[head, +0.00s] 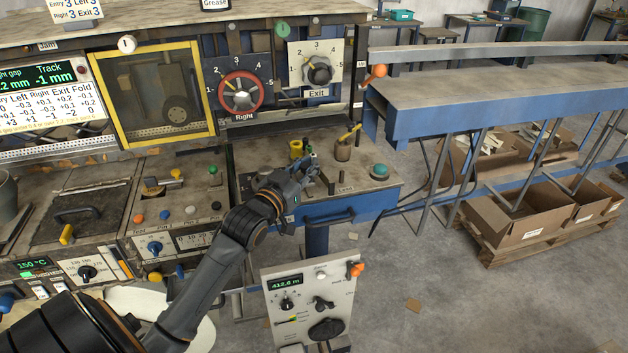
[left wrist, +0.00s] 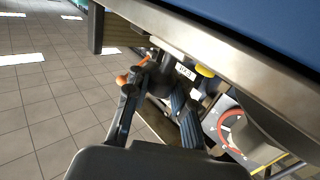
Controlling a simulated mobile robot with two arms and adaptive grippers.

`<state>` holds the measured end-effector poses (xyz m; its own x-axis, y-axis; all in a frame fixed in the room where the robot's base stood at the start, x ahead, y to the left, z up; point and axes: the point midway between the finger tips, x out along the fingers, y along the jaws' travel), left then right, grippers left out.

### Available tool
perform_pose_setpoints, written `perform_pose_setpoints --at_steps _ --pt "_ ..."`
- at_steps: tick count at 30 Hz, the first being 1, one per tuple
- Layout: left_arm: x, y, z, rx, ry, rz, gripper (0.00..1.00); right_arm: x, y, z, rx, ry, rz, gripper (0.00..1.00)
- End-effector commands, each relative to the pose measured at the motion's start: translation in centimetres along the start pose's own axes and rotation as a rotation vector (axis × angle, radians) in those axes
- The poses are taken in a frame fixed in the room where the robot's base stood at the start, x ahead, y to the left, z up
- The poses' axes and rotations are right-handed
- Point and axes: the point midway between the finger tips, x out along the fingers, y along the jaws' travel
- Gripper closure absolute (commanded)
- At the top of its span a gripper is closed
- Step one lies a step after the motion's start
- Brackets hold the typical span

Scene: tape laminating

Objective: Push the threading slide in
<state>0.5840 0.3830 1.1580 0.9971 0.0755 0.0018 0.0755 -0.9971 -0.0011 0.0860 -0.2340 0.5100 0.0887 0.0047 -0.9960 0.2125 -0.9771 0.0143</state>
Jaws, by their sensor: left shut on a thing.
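My left gripper (head: 308,167) reaches over the right end of the machine's worn steel bench, just beside a yellow knob (head: 296,149). It is shut on a small dark handle, mostly hidden by the fingers; I cannot read whether this is the threading slide. In the left wrist view the fingers (left wrist: 158,105) are on either side of the dark part (left wrist: 160,78). A white label (left wrist: 185,71) and the yellow knob (left wrist: 205,70) are close beyond them. My right gripper is not in view.
The red Right dial (head: 241,93) and Exit dial (head: 318,70) are on the panel behind. A control box (head: 312,303) stands in front.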

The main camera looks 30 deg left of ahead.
Motion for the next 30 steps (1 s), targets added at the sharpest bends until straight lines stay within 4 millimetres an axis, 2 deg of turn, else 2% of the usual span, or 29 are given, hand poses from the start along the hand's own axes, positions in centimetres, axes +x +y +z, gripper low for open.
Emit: perform_pose_setpoints --at_steps 1,4,13,14,18,26,30 --pt "0.6 -0.8 0.2 0.003 -0.004 -0.004 1.00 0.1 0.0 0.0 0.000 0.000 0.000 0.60" --pt "1.1 -1.4 0.2 0.002 -0.005 -0.006 1.00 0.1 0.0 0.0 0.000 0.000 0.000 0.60" --pt "1.1 -1.6 0.2 0.001 -0.007 -0.007 1.00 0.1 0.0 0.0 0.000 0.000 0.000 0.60" --pt "1.1 -1.6 0.2 0.001 -0.007 -0.008 0.79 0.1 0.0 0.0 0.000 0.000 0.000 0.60" --pt "1.1 -1.5 0.2 0.001 -0.006 -0.006 0.54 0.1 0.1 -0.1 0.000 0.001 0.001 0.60" --pt "1.1 -1.4 0.1 -0.001 -0.004 -0.004 0.54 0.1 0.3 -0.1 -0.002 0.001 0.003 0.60" --pt "1.1 -1.4 -0.8 0.000 -0.001 -0.004 0.54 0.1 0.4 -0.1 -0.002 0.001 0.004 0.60"
